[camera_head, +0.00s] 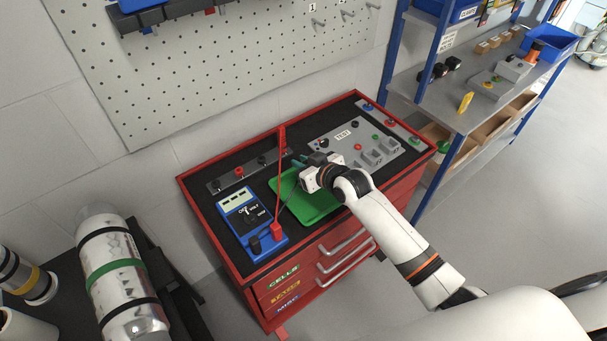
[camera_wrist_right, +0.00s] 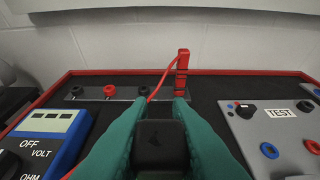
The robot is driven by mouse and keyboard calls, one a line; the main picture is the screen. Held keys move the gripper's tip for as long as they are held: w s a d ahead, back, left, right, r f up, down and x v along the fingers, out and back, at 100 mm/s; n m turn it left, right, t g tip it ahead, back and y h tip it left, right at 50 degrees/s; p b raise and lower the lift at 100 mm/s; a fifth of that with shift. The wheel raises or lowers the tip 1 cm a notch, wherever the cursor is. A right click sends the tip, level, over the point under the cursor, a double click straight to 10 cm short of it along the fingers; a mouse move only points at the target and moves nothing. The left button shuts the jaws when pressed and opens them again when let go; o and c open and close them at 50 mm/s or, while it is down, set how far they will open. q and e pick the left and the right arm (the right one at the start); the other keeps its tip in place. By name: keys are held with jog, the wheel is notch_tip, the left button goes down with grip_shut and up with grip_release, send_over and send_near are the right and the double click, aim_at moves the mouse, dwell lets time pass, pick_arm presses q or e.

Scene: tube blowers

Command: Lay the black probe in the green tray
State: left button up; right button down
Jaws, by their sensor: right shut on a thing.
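The green tray (camera_head: 316,211) lies on the black top of the red cabinet, partly hidden by my right wrist. My right gripper (camera_head: 299,160), with green fingers, is over the back part of the tray area. In the right wrist view its fingers (camera_wrist_right: 158,135) are shut on a black block-like thing, which I take as the black probe (camera_wrist_right: 160,146). It is seen nearly end-on, so its tip is hidden. A thin dark lead runs from near the blue meter (camera_head: 240,214) toward the gripper. My left gripper is not in view.
A red probe (camera_head: 282,139) stands upright at the back, its red lead running to a red plug (camera_head: 276,230). A grey socket strip (camera_head: 247,169) lies back left, and a grey test panel (camera_head: 352,133) lies right. A blue shelf rack (camera_head: 455,105) stands beyond.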

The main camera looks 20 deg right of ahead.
notch_tip(320, 180, down, 4)
jog(key=shift+r, duration=0.2)
jog(key=shift+f, duration=0.45)
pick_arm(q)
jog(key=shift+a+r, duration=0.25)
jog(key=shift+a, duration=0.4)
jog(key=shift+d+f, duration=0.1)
pick_arm(e)
jog(key=c, duration=1.3)
grip_release()
jog(key=shift+f, duration=0.1)
jog(key=shift+c, duration=0.2)
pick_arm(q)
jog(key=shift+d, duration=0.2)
pick_arm(e)
jog(key=shift+s+r, duration=0.15)
jog(key=shift+r, duration=0.05)
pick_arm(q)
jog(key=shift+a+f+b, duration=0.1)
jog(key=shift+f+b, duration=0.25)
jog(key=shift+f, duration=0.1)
pick_arm(e)
jog(key=v, duration=1.1)
jog(key=shift+s+r, duration=0.2)
jog(key=shift+s, duration=0.1)
